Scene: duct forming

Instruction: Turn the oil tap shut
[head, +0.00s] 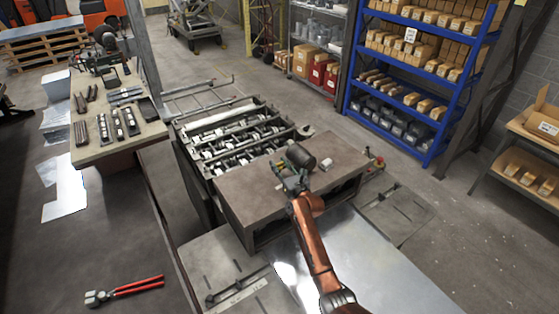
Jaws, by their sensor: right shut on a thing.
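A dark, rounded cylinder (299,156), which looks like the oil container, sits on the brown top of the machine cabinet (240,195). My right arm reaches up from the bottom of the head view. Its gripper (291,177) is at the near left side of the cylinder and is shut on a small part there. That part is most likely the oil tap, but the gripper covers it and I cannot see which way its handle points. My left gripper is not in view.
A roller machine (240,135) adjoins the cabinet's far left side. A small white block (327,164) lies right of the cylinder. Red-handled pliers (125,290) lie on the dark surface at lower left. A tool bench (120,148) is at left, and blue shelves (425,75) stand behind.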

